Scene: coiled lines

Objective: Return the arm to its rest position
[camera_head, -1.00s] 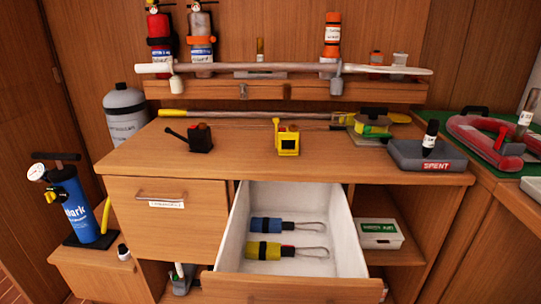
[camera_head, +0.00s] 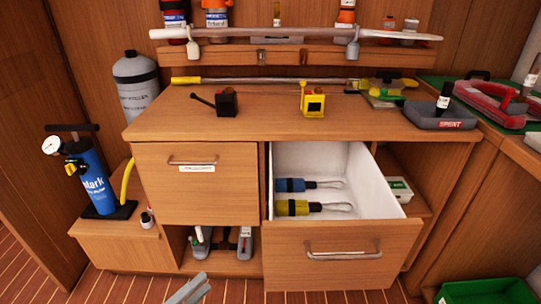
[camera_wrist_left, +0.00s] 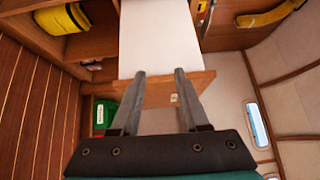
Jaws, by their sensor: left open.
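My left gripper (camera_head: 188,291) shows at the bottom edge of the head view, in front of the cabinet and below its lower shelf. In the left wrist view its two dark fingers (camera_wrist_left: 160,78) stand apart with nothing between them. My right gripper is in neither view. The open drawer (camera_head: 334,243) stands out from the cabinet to the right of my left gripper. A blue cylinder (camera_head: 290,185) and a yellow cylinder (camera_head: 292,208), each with a wire loop, lie inside the drawer.
The cabinet top (camera_head: 270,124) carries a black device (camera_head: 226,102), a yellow device (camera_head: 313,101) and a grey tray (camera_head: 430,116). A blue pump (camera_head: 95,183) stands at left. A green bin (camera_head: 485,292) sits at lower right. Bare floor (camera_head: 120,290) shows at lower left.

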